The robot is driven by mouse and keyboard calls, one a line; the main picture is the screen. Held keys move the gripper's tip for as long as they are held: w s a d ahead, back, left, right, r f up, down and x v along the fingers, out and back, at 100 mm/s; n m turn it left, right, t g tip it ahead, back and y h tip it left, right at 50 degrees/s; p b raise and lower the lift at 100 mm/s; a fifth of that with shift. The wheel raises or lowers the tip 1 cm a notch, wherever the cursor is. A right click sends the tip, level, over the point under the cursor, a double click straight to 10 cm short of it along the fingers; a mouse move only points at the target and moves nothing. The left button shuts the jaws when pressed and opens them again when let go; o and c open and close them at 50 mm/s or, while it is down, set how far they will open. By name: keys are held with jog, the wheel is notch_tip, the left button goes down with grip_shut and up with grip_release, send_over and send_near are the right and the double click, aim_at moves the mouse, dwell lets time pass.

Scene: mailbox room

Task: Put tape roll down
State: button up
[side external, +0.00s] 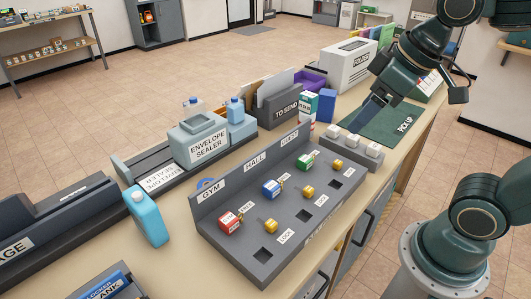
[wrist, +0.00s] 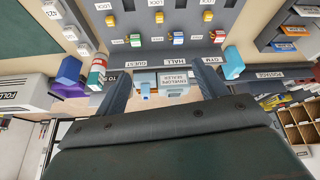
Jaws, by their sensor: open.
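I cannot make out a tape roll for certain. A blue curved piece (side external: 290,184), which may be part of a roll, shows behind the grey key panel (side external: 208,207); most of it is hidden by the panel. My gripper (side external: 358,124) is in the air near the green PICK UP mat (side external: 398,127), with its fingers pointing down and left. In the wrist view my gripper (wrist: 160,72) has its two fingers wide apart. Nothing is held between them; the envelope sealer (wrist: 174,78) only shows in the background beyond.
The panel carries red, blue, green and yellow locks. Behind it stand the envelope sealer (side external: 205,140), the TO SEND box (side external: 283,112) and the FOLDER machine (side external: 350,66). A light-blue bottle (side external: 146,216) stands left of the panel. White blocks (side external: 353,141) lie near my gripper.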

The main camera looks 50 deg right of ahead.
jog(key=shift+s+d+f+m+h, duration=0.1)
jog(key=shift+s+d+f+m, duration=0.2)
jog(key=shift+s, duration=0.5)
jog(key=shift+s+d+f+m+h, duration=0.1)
jog(key=shift+s+d+f+m, duration=0.1)
jog(key=shift+s+m, duration=0.4)
jog(key=shift+s+d+f+m+h, duration=0.1)
jog(key=shift+s+d+f+m, duration=0.15)
jog(key=shift+s, duration=0.7)
